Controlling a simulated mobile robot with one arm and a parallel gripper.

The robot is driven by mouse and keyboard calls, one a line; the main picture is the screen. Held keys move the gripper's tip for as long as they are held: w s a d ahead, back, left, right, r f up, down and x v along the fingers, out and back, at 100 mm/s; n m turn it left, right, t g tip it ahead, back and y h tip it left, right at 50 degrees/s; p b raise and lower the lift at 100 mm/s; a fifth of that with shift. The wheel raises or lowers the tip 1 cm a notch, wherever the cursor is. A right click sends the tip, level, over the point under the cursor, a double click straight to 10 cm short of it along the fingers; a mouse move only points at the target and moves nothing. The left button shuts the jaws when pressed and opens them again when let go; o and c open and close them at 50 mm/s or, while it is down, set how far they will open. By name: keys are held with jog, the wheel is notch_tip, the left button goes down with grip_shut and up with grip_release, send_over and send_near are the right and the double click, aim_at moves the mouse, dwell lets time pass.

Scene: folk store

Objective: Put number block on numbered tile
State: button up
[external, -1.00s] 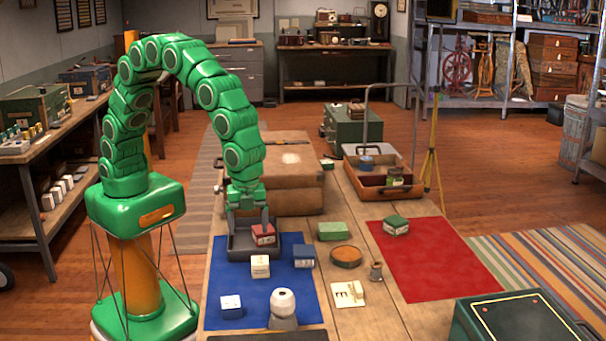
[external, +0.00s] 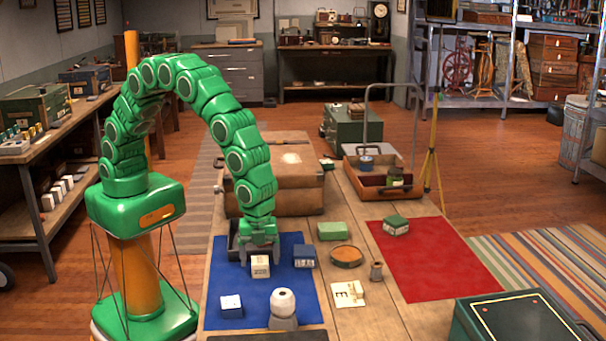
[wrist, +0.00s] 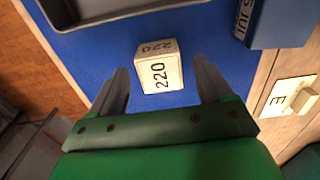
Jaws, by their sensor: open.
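A white cube printed "220" (wrist: 160,73) stands on the blue mat; it also shows in the external view (external: 260,266). My gripper (external: 260,258) is low over the mat with its fingers apart. In the wrist view its fingers (wrist: 160,85) point toward the cube, one on each side, and are empty; I cannot tell whether they touch it. A cream tile (external: 348,294) with a dark E-like mark lies on the bare table to the right of the mat. It shows at the wrist view's right edge (wrist: 293,97), with a small pale piece on it.
A dark tray (external: 233,243) is behind the cube. A dark blue block (external: 304,256) stands to its right. Another white block (external: 231,305) and a white spool (external: 283,302) are nearer the front.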

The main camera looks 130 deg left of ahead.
notch_tip(320, 180, down, 3)
jog(key=shift+r, duration=0.2)
jog(key=c, duration=1.1)
jog(key=shift+r, duration=0.35)
jog(key=shift+c, duration=0.2)
jog(key=r, duration=0.3)
jog(key=shift+s, duration=0.2)
jog(key=s+r, duration=0.9)
jog(key=s, duration=0.4)
jog(key=shift+s+r, duration=0.15)
jog(key=shift+s, duration=0.15)
